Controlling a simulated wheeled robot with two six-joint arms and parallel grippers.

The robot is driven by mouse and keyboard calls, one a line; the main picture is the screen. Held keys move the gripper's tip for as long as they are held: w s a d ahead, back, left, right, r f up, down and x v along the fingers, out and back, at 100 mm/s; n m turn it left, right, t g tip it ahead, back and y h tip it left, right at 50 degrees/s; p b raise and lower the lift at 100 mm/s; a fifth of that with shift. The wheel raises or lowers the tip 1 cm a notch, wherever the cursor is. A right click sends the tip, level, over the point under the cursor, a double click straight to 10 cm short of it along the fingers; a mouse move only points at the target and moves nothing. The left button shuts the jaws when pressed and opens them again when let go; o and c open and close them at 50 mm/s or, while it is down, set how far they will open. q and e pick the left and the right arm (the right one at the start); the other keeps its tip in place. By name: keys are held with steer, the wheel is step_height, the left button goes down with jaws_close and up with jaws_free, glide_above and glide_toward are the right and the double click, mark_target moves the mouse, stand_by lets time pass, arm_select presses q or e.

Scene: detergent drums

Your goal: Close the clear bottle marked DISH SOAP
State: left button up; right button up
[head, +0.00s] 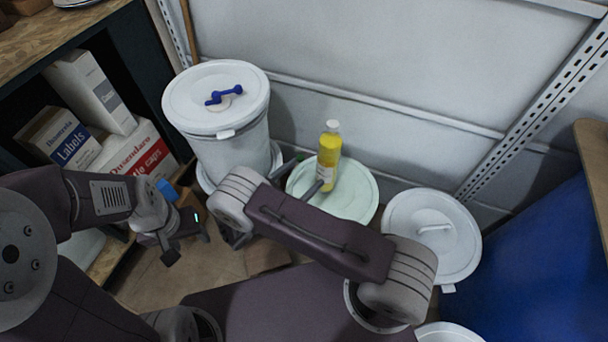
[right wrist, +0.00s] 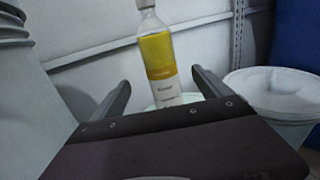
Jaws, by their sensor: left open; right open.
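A clear bottle of yellow liquid (head: 328,158) with a white label stands upright on a pale green round lid (head: 352,205). Its top looks whitish; I cannot tell whether that is a seated cap. The bottle also shows in the right wrist view (right wrist: 158,55), with its top at the picture's edge and label print too small to read surely. My right gripper (head: 302,178) is open, just left of the bottle in the head view; its fingers lie either side of the bottle in the wrist view (right wrist: 160,76). My left gripper (head: 187,246) is open and empty, low near the shelf.
Another white lidded drum (head: 432,235) stands right, beside a large blue container (head: 535,250). A shelf with boxes (head: 62,138) is at left. The wall is close behind.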

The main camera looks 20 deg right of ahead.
steer(key=s+d+r+m+g+y, duration=0.2)
steer(key=s+d+m+g+y, duration=0.5)
steer(key=s+m+g, duration=0.45)
steer(key=r+m+t+y, duration=0.1)
steer(key=m+y, duration=0.2)
steer(key=m, duration=0.1)
steer(key=s+a+r+m+t+y, duration=0.1)
steer(key=m+y, duration=0.2)
steer(key=m, duration=0.1)
steer(key=s+a+r+m+t+y, duration=0.1)
steer(key=r+m+y, duration=0.1)
steer(key=m, duration=0.3)
steer(key=shift+s+a+r+t+y, duration=0.1)
steer(key=shift+s+a+t+y, duration=0.1)
steer(key=shift+t+y, duration=0.2)
step_height(320, 180, up, 26)
steer(key=p, duration=2.6)
